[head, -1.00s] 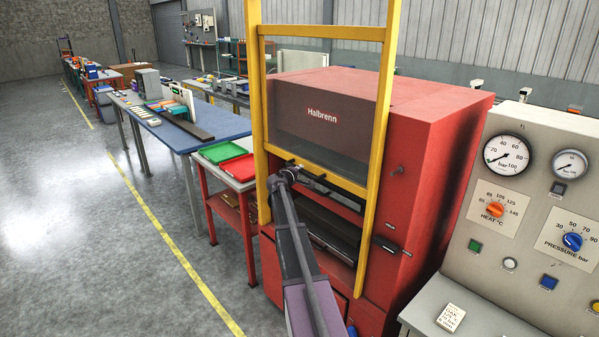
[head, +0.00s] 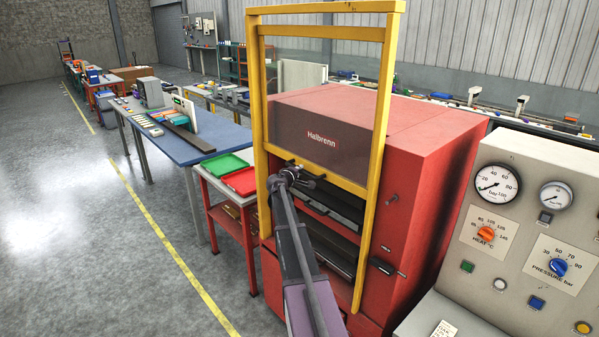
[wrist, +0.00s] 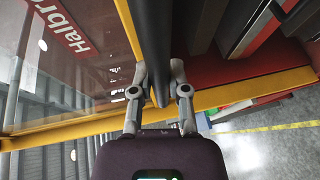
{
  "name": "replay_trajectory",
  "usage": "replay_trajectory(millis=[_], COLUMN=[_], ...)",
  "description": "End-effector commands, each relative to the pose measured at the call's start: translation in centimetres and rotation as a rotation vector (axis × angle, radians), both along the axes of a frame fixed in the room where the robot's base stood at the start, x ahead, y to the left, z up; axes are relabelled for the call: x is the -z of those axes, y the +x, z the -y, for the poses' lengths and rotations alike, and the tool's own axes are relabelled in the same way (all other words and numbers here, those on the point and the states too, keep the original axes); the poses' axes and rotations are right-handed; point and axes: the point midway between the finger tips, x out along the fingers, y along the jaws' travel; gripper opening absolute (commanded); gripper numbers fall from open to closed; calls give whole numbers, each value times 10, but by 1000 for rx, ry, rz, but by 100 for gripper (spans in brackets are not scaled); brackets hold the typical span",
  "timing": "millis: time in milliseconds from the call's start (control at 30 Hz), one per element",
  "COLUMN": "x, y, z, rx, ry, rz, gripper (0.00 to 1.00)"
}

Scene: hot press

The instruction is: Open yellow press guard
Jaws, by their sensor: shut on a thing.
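The yellow press guard (head: 326,32) is a clear pane between yellow crossbars, set between yellow uprights on the front of the red press (head: 435,150). It stands partly raised, with its lower bar (head: 345,184) above a dark opening. My gripper (wrist: 158,82) is shut on the dark handle bar (wrist: 153,35) along the guard's lower edge. In the head view my gripper (head: 300,178) is at that lower edge, and my arm hides part of the handle and the opening.
A control panel (head: 515,230) with gauges and knobs stands at the right. A small red table with a green tray (head: 225,164) and a red tray (head: 240,181) stands close to the left. Beyond is a blue table (head: 185,145). The floor at left is clear.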

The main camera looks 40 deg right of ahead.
Motion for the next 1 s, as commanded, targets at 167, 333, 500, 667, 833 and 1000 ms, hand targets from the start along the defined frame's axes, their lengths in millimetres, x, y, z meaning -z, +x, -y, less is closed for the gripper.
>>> replay_trajectory(millis=[167,333,500,667,833,1000], x=[0,0,0,0,0,4], y=[1,1,0,0,0,0], z=[0,0,0,0,0,0], rx=[-1,-1,0,0,0,0], ry=[-1,0,0,0,0,0], rz=[1,0,0,0,0,0], gripper=[0,27,57,57,57,57])
